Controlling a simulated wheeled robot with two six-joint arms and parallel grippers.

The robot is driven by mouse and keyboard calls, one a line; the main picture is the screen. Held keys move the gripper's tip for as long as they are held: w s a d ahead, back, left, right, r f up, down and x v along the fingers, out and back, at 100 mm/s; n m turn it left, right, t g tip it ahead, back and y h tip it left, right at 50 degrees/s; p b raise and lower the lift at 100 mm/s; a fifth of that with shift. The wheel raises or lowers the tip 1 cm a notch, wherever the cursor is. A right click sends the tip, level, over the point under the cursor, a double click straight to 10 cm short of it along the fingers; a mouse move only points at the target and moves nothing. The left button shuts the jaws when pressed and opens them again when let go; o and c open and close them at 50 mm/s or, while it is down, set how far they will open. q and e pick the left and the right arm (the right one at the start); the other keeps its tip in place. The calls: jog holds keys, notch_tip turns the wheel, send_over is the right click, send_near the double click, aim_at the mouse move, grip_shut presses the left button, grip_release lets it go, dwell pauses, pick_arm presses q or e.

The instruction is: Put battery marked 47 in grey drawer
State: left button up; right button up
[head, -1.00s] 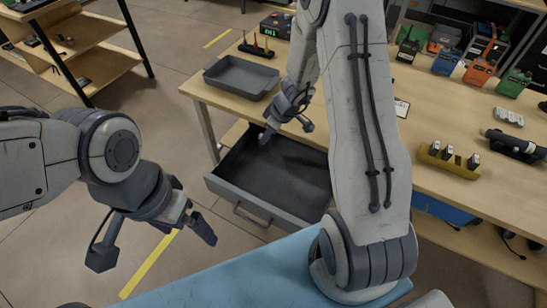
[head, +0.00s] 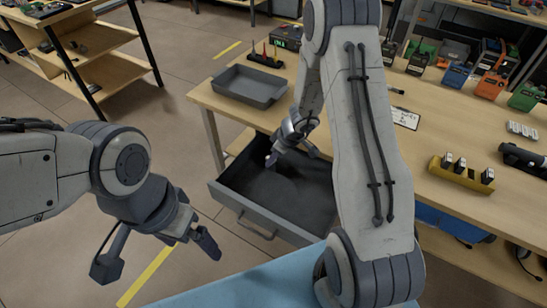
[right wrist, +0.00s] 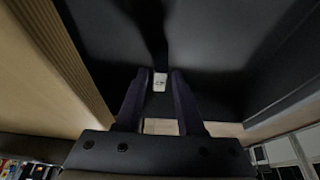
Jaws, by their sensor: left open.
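The grey drawer (head: 233,210) hangs open below the bench front and looks empty in the head view. My right gripper (head: 272,160) points down into its back left part. In the right wrist view my right gripper (right wrist: 159,85) has its fingertips close together on both sides of a small battery (right wrist: 160,82) with a white label. The battery seems held between the tips; its number is too small to read. The dark drawer floor is beyond it. My left gripper (head: 155,255) is open and empty, left of the drawer, over the floor.
A grey tray (head: 248,85) sits on the bench (head: 430,125) above the drawer. A yellow holder (head: 460,178) with several batteries stands at the right. Orange and green devices line the back. My right arm hides part of the drawer's right side.

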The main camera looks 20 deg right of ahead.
jog(key=shift+r, duration=0.1)
jog(key=shift+r+p, duration=0.15)
jog(key=shift+p, duration=0.15)
jog(key=p+v, duration=0.2)
jog(key=v, duration=0.9)
jog(key=s+a+r+g, duration=0.1)
jog(key=s+a+r, duration=0.2)
jog(key=a, duration=0.2)
jog(key=s+a+r+g+y, duration=0.1)
jog(key=s+a+r, duration=0.2)
jog(key=a, duration=0.3)
jog(key=s+a+r, duration=0.3)
jog(key=a, duration=0.2)
jog(key=s+a+r+h, duration=0.1)
jog(key=s+r, duration=0.1)
jog(key=s, duration=0.6)
jog(key=s+a+r+g+h, duration=0.1)
jog(key=s+r, duration=0.1)
jog(key=s, duration=0.6)
jog(key=shift+s+a+r+g+h, duration=0.3)
jog(key=shift+a+h, duration=0.1)
jog(key=shift+r, duration=0.1)
